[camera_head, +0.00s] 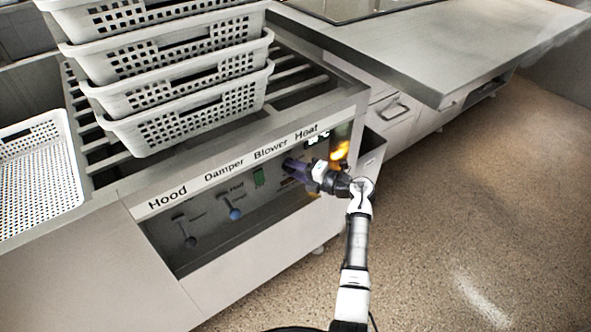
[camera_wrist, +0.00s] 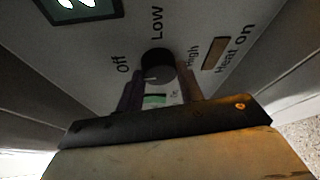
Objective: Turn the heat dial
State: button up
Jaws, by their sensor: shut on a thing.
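The heat dial (camera_wrist: 157,64) is a round black knob on the grey control panel, with the labels Off, Low and High around it in the wrist view. My gripper (camera_wrist: 160,98) is at the dial, with one finger on each side of it, shut on it. A small light mark shows on the dial's near edge. In the head view my gripper (camera_head: 290,166) reaches the panel below the word Heat and hides the dial.
The control panel (camera_head: 165,232) also carries a hood lever (camera_head: 190,241), a damper lever (camera_head: 235,213) and a green blower switch (camera_head: 259,177). White perforated baskets (camera_head: 185,125) are stacked on the rack above. Floor at the right is clear.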

jog(key=o, duration=1)
jog(key=shift+d, duration=0.1)
jog(key=b+v, duration=0.1)
jog(key=v, duration=1.2)
jog(key=shift+s+d, duration=0.25)
jog(key=shift+s, duration=0.05)
